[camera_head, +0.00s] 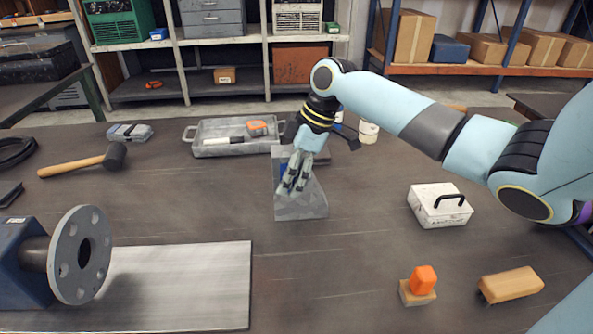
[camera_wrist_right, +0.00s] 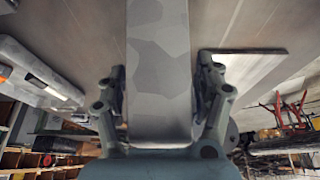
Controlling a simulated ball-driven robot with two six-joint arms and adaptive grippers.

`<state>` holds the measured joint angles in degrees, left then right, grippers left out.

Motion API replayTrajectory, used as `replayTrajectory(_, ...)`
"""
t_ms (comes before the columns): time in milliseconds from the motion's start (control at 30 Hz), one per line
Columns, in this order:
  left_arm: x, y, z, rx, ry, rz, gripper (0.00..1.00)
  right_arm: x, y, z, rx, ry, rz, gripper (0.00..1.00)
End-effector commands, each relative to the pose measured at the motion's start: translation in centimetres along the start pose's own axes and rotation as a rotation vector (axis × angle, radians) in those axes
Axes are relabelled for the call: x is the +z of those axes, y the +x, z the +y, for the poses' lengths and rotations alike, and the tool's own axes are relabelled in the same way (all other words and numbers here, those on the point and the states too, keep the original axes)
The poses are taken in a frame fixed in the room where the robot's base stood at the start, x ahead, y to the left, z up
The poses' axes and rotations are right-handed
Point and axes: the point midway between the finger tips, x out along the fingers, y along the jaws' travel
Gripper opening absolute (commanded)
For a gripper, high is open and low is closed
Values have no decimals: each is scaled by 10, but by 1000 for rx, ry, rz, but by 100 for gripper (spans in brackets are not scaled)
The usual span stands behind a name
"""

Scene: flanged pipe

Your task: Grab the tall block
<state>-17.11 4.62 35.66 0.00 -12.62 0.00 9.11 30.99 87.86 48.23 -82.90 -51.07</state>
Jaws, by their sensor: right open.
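The tall block (camera_head: 301,208) is grey with a mottled, faceted pattern and stands on the workbench near the middle of the head view. My right gripper (camera_head: 294,184) reaches down over it from above and hides part of it. In the right wrist view the block (camera_wrist_right: 160,45) runs up the middle, between the two fingers of my right gripper (camera_wrist_right: 161,82). The gripper is open, with one finger on each side of the block. A narrow gap shows beside the fingers; contact is hard to judge. My left gripper is not in view.
A grey tray (camera_head: 215,150) lies behind the block. A white box with a black handle (camera_head: 440,206) stands to the right. A flanged pipe (camera_head: 80,255) and a metal plate (camera_head: 190,285) lie front left. A mallet (camera_head: 85,163) lies left. Bench around the block is clear.

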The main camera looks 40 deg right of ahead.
Motion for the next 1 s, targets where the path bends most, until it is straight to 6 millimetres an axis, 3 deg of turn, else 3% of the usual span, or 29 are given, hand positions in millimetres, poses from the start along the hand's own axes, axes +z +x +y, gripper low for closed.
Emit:
replayTrajectory(67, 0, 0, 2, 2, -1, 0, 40, 0, 0, 0, 0, 0, 0, 68)
replayTrajectory(600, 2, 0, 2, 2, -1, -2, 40, 0, 0, 0, -1, 1, 0, 0)
replayTrajectory(1000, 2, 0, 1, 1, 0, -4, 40, -1, -2, 1, 2, -1, 2, 0)
